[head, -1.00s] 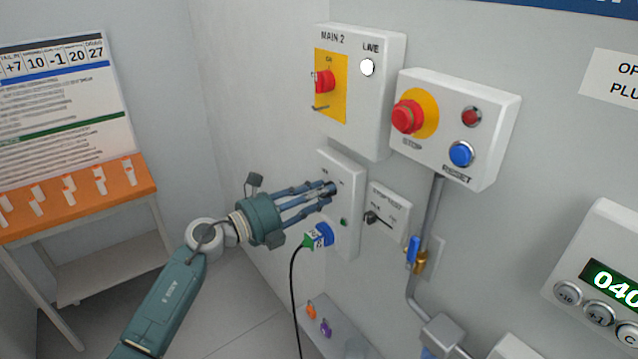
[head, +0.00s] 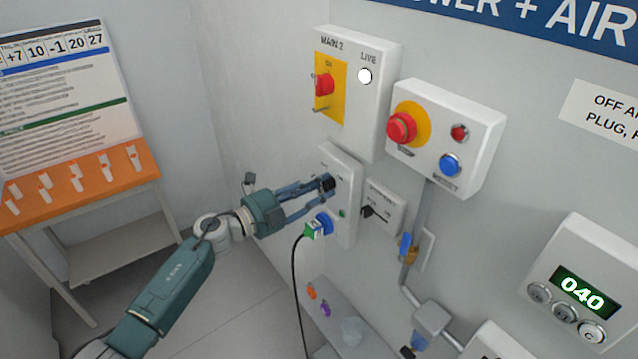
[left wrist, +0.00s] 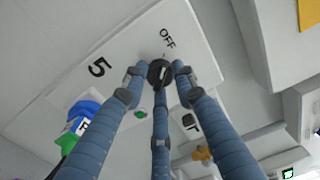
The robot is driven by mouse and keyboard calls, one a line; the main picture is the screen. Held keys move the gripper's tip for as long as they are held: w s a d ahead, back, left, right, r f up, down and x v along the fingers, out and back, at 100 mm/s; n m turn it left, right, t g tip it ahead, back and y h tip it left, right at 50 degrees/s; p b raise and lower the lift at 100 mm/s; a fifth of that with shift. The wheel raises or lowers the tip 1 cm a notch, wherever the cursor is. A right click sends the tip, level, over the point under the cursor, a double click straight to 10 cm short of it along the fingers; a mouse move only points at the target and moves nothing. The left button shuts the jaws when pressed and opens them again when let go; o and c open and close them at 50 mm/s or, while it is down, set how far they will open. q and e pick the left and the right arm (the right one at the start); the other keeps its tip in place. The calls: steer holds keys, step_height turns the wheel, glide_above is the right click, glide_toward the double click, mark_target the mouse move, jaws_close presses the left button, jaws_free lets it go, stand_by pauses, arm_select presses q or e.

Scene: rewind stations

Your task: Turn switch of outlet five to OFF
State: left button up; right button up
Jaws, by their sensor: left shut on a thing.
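The outlet five panel (head: 352,165) is a white box on the wall, and in the left wrist view it bears the number 5 and the word OFF (left wrist: 167,38). Its switch is a round black knob (left wrist: 159,70), which also shows in the head view (head: 328,184). My left gripper (head: 322,187) is shut on this knob, with its blue fingers around it. A pale mark shows on the knob, but I cannot tell its exact setting. My right gripper is not in view.
The MAIN 2 box (head: 372,110) with a red switch is above the panel. The stop and reset box (head: 465,125) is to the right. A small box with a black lever (head: 385,205) is close beside the panel. A black cable (head: 295,285) hangs from the plug.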

arm_select(q)
steer(key=shift+w+n, duration=0.1)
steer(key=shift+n, duration=0.2)
steer(key=o, duration=1.2)
steer(key=shift+a, duration=0.1)
steer(key=shift+c, duration=0.2)
steer(key=v, duration=1.2)
steer(key=shift+f, duration=0.1)
